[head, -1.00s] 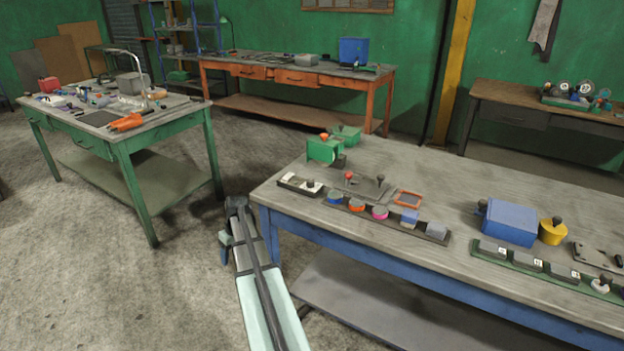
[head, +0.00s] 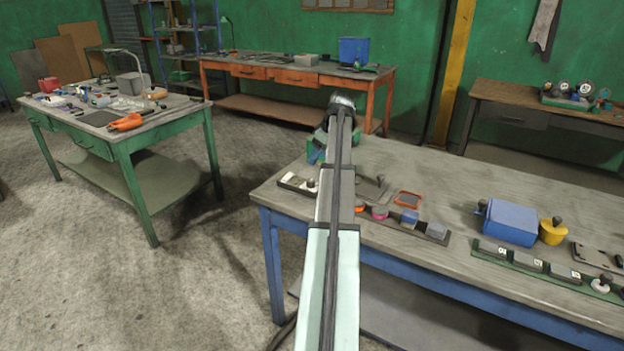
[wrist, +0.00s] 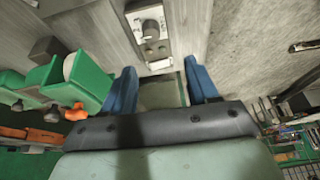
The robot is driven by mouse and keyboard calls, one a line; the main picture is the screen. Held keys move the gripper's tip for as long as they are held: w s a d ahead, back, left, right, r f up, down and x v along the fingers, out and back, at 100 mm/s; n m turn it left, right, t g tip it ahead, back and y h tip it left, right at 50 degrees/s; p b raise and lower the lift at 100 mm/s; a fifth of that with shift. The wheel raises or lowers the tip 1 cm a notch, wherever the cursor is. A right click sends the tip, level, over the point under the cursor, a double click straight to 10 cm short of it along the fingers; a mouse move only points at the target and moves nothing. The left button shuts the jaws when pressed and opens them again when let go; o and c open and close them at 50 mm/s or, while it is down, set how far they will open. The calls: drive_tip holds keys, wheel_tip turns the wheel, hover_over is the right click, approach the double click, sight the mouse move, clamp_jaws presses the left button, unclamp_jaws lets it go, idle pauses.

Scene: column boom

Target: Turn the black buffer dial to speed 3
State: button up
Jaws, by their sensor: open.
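A narrow dark control plate (head: 290,179) with a white face lies on the near bench's left end. A small dark knob (head: 311,183) stands at its right end. In the wrist view the plate (wrist: 160,65) shows a dark round dial (wrist: 150,29) on a white face. I cannot read its markings or setting. My gripper (wrist: 162,84) is open and empty, its blue fingers well apart. The dial lies ahead of the fingers, between their lines, and not touched. In the head view my arm hides most of the gripper; a blue finger (head: 315,155) shows.
The green machine (wrist: 85,78) with a pale wheel and orange knob is close left of my gripper. A row of coloured knobs (head: 380,212) and a blue box (head: 510,222) stand to the right on the near bench. Open floor lies left.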

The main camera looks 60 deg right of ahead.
sight(311, 180)
drive_tip(key=x, duration=0.4)
drive_tip(key=d+x, duration=0.1)
drive_tip(key=x, duration=0.3)
drive_tip(key=s+x, duration=0.1)
drive_tip(key=x, duration=0.2)
drive_tip(key=shift+w+d+f, duration=0.15)
drive_tip(key=shift+w+f, duration=0.05)
drive_tip(key=shift+f, duration=0.35)
drive_tip(key=c, duration=1)
drive_tip(key=m+h, duration=0.1)
drive_tip(key=m, duration=0.2)
drive_tip(key=shift+a, duration=0.2)
drive_tip(key=m+h, duration=0.1)
drive_tip(key=m, duration=0.1)
drive_tip(key=m+g+h, duration=0.1)
drive_tip(key=m, duration=0.2)
drive_tip(key=shift+m, duration=0.3)
